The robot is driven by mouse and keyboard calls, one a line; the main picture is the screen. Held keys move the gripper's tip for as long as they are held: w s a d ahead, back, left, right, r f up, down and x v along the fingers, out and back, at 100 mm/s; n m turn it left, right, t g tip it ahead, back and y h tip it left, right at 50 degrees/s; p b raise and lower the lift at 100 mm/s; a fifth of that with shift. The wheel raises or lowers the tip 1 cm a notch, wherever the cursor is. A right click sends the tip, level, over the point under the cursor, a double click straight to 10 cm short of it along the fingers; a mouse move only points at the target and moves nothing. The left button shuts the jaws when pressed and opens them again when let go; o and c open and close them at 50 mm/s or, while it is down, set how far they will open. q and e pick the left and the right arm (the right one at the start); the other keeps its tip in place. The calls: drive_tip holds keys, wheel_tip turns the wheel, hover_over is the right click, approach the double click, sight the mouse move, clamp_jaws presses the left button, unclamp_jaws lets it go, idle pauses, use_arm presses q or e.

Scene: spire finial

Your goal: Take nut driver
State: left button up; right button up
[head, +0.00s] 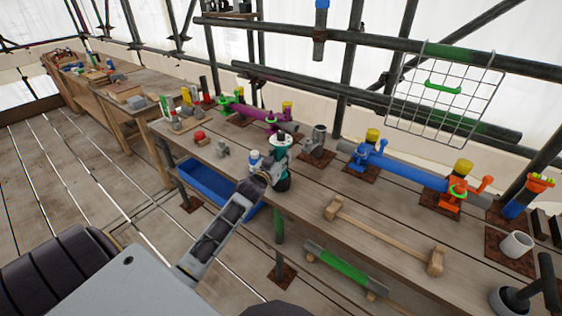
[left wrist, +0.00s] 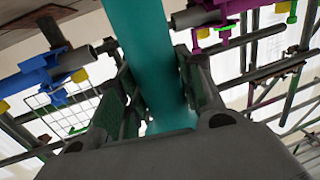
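A teal, upright tool (head: 283,182), which I take to be the nut driver, stands at the front edge of the workbench in the head view. Grey and white parts of it or of my gripper overlap at its top. My left gripper (head: 268,165) reaches it from the front left. In the left wrist view a teal cylinder (left wrist: 147,55) fills the gap between the fingers of my left gripper (left wrist: 152,88), and both pads seem to touch its sides. Its lower end is hidden by the gripper. My right gripper is not in view.
A blue bin (head: 215,187) sits below the bench. A wire rack (head: 445,95) hangs behind.

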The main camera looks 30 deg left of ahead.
sight(279, 134)
use_arm(q)
clamp_jaws()
drive_tip(key=shift+r, duration=0.15)
drive_tip(key=shift+r, duration=0.15)
drive_tip(key=shift+r, duration=4.85)
